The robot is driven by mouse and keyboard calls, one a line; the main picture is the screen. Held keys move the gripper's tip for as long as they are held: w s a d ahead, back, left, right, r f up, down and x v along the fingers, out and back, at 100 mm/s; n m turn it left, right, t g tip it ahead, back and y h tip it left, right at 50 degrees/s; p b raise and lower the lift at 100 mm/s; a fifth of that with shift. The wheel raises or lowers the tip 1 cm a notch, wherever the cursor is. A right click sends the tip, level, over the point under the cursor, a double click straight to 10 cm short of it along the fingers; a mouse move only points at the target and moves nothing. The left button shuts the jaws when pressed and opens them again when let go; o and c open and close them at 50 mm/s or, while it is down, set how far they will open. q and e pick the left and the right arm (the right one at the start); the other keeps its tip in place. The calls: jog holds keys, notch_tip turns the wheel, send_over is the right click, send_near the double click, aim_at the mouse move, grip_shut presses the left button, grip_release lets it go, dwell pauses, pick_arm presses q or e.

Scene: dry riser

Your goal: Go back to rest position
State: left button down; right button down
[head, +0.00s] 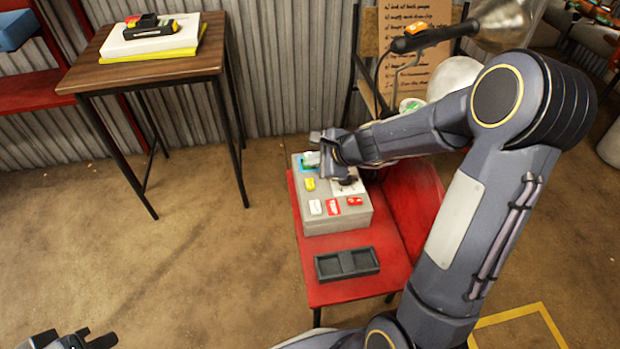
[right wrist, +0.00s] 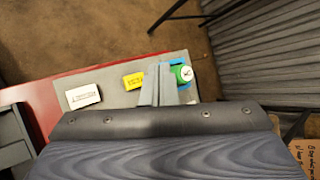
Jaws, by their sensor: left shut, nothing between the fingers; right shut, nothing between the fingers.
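My right gripper (head: 326,140) is shut and empty, over the far end of a grey box (head: 335,223). In the right wrist view its fingers (right wrist: 158,85) are together beside a green round piece with a white top (right wrist: 184,73), on a blue patch. I cannot tell whether they touch it. The box top also carries a yellow piece (head: 310,184), a white piece (head: 315,207) and red pieces (head: 333,207). My left gripper (head: 95,338) is at the bottom left edge of the head view, low over the floor, shut and empty, partly cut off.
The box stands on a red seat (head: 335,292) with a dark two-compartment tray (head: 347,263) in front. A wooden table (head: 140,67) holds a white-and-yellow stack with a black-and-yellow tool. A lamp (head: 430,37) stands behind my right arm. The floor at left is clear.

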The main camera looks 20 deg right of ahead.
dwell(0.7)
jog(key=s+a+r+n+y, duration=0.2)
jog(key=s+a+r+n, duration=0.2)
jog(key=s+r+n, duration=0.3)
jog(key=s+a+r+n+g+h, duration=0.1)
jog(key=s+r+n+g+h, duration=0.1)
jog(key=s+n, duration=1.5)
jog(key=s+r+m+p, duration=0.2)
jog(key=r+p, duration=1.3)
jog(key=p, duration=0.1)
jog(key=s+r+m+p, duration=0.1)
jog(key=r+m+p, duration=0.1)
jog(key=r+p, duration=1.3)
jog(key=shift+s+a+r+g+p, duration=0.15)
jog(key=shift+s+r+g+p, duration=0.2)
jog(key=shift+r, duration=0.35)
